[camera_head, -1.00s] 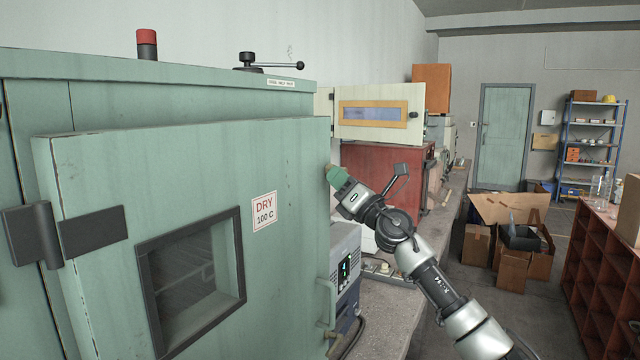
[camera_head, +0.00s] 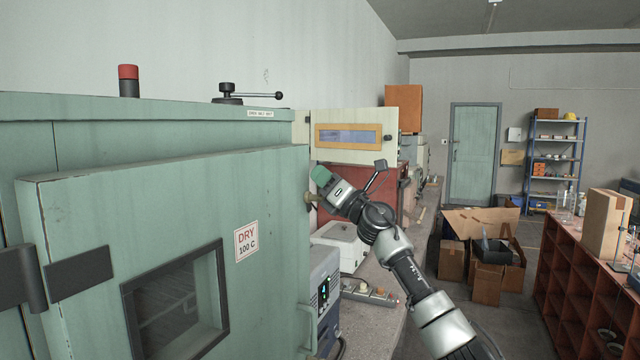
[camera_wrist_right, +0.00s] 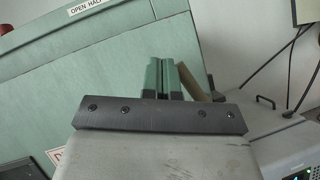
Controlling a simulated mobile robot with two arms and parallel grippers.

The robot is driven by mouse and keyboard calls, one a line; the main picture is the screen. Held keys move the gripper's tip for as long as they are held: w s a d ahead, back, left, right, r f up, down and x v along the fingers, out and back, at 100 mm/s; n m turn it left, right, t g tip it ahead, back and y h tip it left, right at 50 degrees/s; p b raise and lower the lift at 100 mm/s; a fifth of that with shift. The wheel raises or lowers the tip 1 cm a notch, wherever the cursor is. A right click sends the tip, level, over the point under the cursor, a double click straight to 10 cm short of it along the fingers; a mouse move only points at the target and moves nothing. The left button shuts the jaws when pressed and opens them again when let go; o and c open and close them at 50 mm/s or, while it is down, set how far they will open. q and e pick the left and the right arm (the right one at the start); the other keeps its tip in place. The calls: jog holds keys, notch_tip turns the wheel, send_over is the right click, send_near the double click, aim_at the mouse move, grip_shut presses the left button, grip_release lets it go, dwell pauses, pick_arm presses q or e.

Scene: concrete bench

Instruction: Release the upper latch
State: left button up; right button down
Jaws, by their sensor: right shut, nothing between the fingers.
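The pale green oven door (camera_head: 160,215) has a dark window and a "DRY 100 C" label. A brownish knob-like piece (camera_head: 310,198) shows at the upper right edge of the door; I cannot tell for sure that it is the upper latch. My right gripper (camera_head: 320,175) is shut and empty, its green tips beside that edge, just above the piece. In the wrist view the fingers (camera_wrist_right: 161,64) stand together, and a tan piece (camera_wrist_right: 192,82) shows close to their right. Contact is unclear. My left gripper is not in view.
A black lever (camera_head: 250,95) and a red-capped post (camera_head: 129,80) stand on the oven's top. A grey-blue instrument (camera_head: 324,290) and a white device (camera_head: 340,245) sit on the bench right of the door. Cartons (camera_head: 485,255) lie on the floor beyond.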

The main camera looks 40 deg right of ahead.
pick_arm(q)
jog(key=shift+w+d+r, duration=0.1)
pick_arm(e)
jog(key=shift+w+d+r, duration=0.2)
jog(key=shift+d+r, duration=0.05)
jog(key=shift+d, duration=0.25)
jog(key=shift+w+d+r, duration=0.15)
jog(key=shift+d+r, duration=0.05)
jog(key=shift+d, duration=0.25)
